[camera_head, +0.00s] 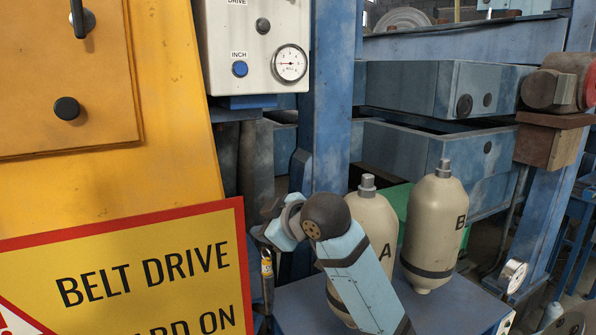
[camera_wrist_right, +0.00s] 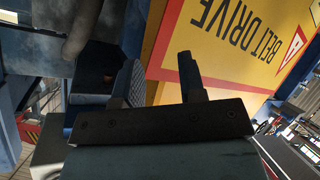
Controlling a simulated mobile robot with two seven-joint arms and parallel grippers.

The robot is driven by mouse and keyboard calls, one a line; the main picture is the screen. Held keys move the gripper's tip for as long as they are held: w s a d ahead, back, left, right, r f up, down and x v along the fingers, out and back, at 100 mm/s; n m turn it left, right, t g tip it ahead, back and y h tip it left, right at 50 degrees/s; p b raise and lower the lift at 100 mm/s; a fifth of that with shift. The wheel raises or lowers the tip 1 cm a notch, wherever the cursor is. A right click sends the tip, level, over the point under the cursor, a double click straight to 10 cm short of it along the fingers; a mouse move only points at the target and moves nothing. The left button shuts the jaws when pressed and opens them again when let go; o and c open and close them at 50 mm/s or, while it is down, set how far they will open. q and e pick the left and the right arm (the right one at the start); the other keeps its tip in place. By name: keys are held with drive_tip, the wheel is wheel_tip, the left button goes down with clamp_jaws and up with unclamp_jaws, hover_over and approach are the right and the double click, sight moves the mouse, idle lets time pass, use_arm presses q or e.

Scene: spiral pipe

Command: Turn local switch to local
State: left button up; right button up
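I cannot read a "local" label on any control. A grey-white panel (camera_head: 222,52) at the top centre of the head view carries a black round knob (camera_head: 263,25) under the word DRIVE, a blue INCH button (camera_head: 239,68) and a dial gauge (camera_head: 289,64). My right gripper (camera_head: 268,222) is below this panel, beside the yellow sign, well apart from the knob. In the wrist view my right gripper (camera_wrist_right: 160,72) has its two fingers spread with nothing between them. My left gripper is not in view.
A yellow cabinet (camera_head: 178,110) with black knobs stands at the left, above a BELT DRIVE sign (camera_head: 120,255). Cream cylinders A (camera_head: 372,220) and B (camera_head: 436,225) stand close to my right arm. A blue post (camera_head: 331,110) rises right of the panel.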

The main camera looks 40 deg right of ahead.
drive_tip(key=s+d+r+n+t, duration=0.1)
drive_tip(key=d+r+t, duration=0.15)
drive_tip(key=r, duration=0.85)
drive_tip(key=d+r+n+t, duration=0.1)
drive_tip(key=d+r+t, duration=0.15)
drive_tip(key=r, duration=0.95)
drive_tip(key=s+d+r+t, duration=0.25)
drive_tip(key=s+r, duration=0.25)
drive_tip(key=r, duration=0.3)
drive_tip(key=s+d+r+t, duration=0.1)
drive_tip(key=s+d+r, duration=0.3)
drive_tip(key=r, duration=0.5)
drive_tip(key=w+r+n+p, duration=0.1)
drive_tip(key=w+r+p, duration=0.2)
drive_tip(key=w, duration=0.9)
drive_tip(key=shift+w+a+r+p, duration=0.2)
drive_tip(key=shift+a+p, duration=0.25)
drive_tip(key=shift+p, duration=0.5)
drive_tip(key=shift+c, duration=0.7)
clamp_jaws()
